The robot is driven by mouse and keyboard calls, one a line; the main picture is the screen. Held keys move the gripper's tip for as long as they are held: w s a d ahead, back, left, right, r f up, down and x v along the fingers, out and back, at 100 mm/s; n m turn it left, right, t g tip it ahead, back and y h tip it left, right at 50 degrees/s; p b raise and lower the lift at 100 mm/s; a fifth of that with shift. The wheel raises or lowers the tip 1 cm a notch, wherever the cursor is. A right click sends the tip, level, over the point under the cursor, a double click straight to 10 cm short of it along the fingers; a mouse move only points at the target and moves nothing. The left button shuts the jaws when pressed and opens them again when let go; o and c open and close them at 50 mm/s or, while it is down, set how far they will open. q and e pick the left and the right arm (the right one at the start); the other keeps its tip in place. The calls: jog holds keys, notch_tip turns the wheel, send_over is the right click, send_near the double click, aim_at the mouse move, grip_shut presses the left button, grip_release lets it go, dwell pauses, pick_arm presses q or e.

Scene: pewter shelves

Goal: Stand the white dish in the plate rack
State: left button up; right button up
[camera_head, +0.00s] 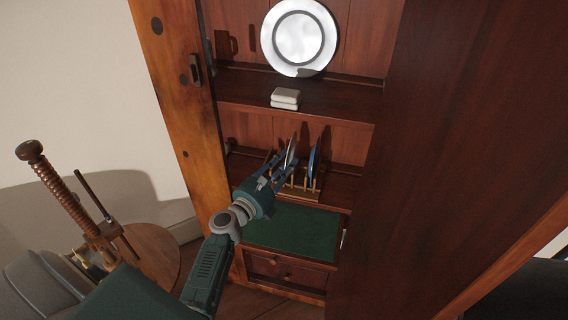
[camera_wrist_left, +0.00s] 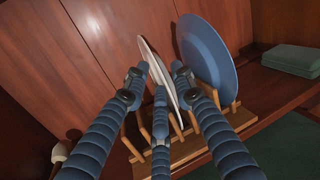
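The white dish (camera_wrist_left: 157,72) stands on edge, slightly tilted, among the pegs of the wooden plate rack (camera_wrist_left: 185,150). In the head view the dish (camera_head: 291,150) shows as a thin pale edge in the rack (camera_head: 301,190), left of a blue plate. My left gripper (camera_head: 277,174) reaches in at the rack's front. In the left wrist view its blue fingers (camera_wrist_left: 157,76) are spread on both sides of the dish, with another finger in front, and look open. The dish's lower edge is partly hidden by a finger and pegs. My right gripper is not in view.
A blue plate (camera_wrist_left: 208,52) stands in the rack close to the dish's right. A green box (camera_wrist_left: 293,60) lies further right. The upper shelf holds a large white plate (camera_head: 299,38) and a small white stack (camera_head: 285,98). A green surface (camera_head: 292,230) lies below the rack.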

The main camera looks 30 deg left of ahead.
pick_arm(q)
jog(key=s, duration=0.8)
jog(key=shift+a+f, duration=0.15)
jog(key=shift+a, duration=0.1)
dwell(0.5)
